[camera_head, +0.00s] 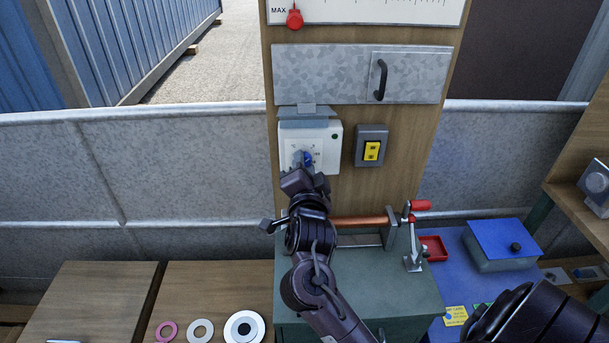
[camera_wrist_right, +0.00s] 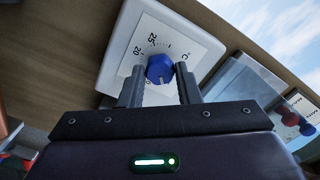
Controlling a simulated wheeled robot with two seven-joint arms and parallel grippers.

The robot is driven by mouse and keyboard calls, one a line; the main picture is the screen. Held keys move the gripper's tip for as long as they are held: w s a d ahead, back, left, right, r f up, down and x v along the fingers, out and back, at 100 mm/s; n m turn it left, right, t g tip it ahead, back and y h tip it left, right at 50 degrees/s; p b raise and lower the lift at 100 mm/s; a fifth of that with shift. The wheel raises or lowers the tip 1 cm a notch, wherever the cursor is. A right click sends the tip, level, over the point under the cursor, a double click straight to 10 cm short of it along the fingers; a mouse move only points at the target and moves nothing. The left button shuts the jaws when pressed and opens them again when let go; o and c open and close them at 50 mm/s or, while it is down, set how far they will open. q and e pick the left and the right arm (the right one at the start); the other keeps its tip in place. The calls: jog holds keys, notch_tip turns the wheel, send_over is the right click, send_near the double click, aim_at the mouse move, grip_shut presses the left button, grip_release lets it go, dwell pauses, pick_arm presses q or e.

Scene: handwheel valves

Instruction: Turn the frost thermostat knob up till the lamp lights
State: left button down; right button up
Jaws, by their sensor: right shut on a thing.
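The thermostat (camera_head: 325,155) is a white box with a dial, mounted on the wooden post. Its blue knob (camera_head: 308,158) is largely hidden by my right gripper (camera_head: 302,168) in the head view. In the right wrist view the blue knob (camera_wrist_right: 160,70) sits between the two fingers of my right gripper (camera_wrist_right: 160,80), which is shut on it. Dial marks 20 and 25 and a "°C" show around the knob. The small round lamp (camera_head: 335,136) at the box's upper right looks dark green and unlit. My left gripper is not in view.
A grey hinged flap (camera_head: 305,111) stands above the thermostat. A yellow switch (camera_head: 372,151) is to its right, under a metal cover with a handle (camera_head: 380,80). Below are a copper pipe (camera_head: 360,220), a red-handled clamp (camera_head: 413,240) and a blue-lidded box (camera_head: 505,245).

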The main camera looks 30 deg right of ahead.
jog(key=o, duration=0.4)
jog(key=shift+f+m, duration=0.15)
jog(key=shift+m, duration=0.25)
jog(key=o, duration=0.4)
pick_arm(q)
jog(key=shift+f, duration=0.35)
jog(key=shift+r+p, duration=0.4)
jog(key=shift+p, duration=0.05)
pick_arm(e)
jog(key=v, duration=0.6)
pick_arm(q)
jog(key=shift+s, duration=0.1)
